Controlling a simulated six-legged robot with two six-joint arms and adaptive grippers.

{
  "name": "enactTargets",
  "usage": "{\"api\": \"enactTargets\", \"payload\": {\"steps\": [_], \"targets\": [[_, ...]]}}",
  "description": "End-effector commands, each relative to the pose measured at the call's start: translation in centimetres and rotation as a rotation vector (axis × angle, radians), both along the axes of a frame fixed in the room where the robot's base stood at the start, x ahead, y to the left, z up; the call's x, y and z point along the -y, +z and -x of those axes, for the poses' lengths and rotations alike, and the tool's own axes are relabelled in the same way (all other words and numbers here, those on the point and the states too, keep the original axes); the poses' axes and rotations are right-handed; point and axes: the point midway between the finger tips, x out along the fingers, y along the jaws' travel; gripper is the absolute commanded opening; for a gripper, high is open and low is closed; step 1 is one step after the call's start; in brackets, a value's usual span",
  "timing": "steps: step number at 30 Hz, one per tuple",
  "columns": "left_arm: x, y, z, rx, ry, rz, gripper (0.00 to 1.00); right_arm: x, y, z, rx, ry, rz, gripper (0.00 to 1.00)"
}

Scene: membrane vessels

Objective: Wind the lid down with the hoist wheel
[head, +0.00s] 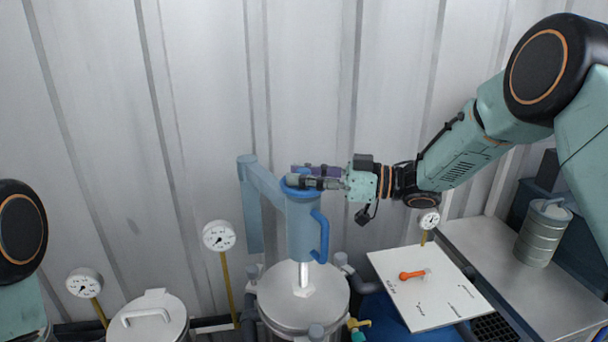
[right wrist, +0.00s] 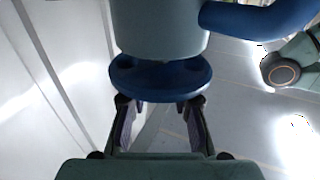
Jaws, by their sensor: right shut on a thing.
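The blue hoist wheel (head: 290,183) sits on top of the grey-blue hoist body (head: 301,228), which has a blue handle on its right side. It also shows as a blue disc in the right wrist view (right wrist: 160,80). My right gripper (head: 300,178) is shut on the wheel's rim, reaching in from the right and partly covering it. A pale rod runs from the hoist body down to the round metal lid (head: 325,292). I cannot tell whether a gap lies under the lid. My left gripper is out of view.
A smaller lidded vessel (head: 150,322) stands at the left. Dial gauges (head: 219,236) stand on yellow stems. A white board (head: 438,300) with an orange lever (head: 412,275) is right of the lid. A ribbed canister (head: 543,235) stands on the grey bench. A corrugated wall is close behind.

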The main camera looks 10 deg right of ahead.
Motion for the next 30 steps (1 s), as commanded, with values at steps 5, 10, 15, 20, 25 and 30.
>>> {"api": "enactTargets", "payload": {"steps": [5,10,15,20,25,30], "targets": [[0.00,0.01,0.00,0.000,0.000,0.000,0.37,-0.05,0.12,0.06,0.003,0.002,-0.001,0.00],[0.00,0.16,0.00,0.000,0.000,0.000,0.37,-0.07,0.17,0.11,0.002,-0.021,-0.002,0.00],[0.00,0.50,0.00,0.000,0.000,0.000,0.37,-0.10,0.26,0.16,0.000,-0.099,-0.003,0.00],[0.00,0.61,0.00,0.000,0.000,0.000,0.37,-0.15,0.22,0.20,-0.001,-0.211,-0.002,0.00],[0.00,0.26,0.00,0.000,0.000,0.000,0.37,-0.19,0.09,0.22,0.001,-0.330,0.000,0.00],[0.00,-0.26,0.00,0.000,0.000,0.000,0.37,-0.20,0.09,0.21,0.004,-0.433,0.000,0.00]]}}
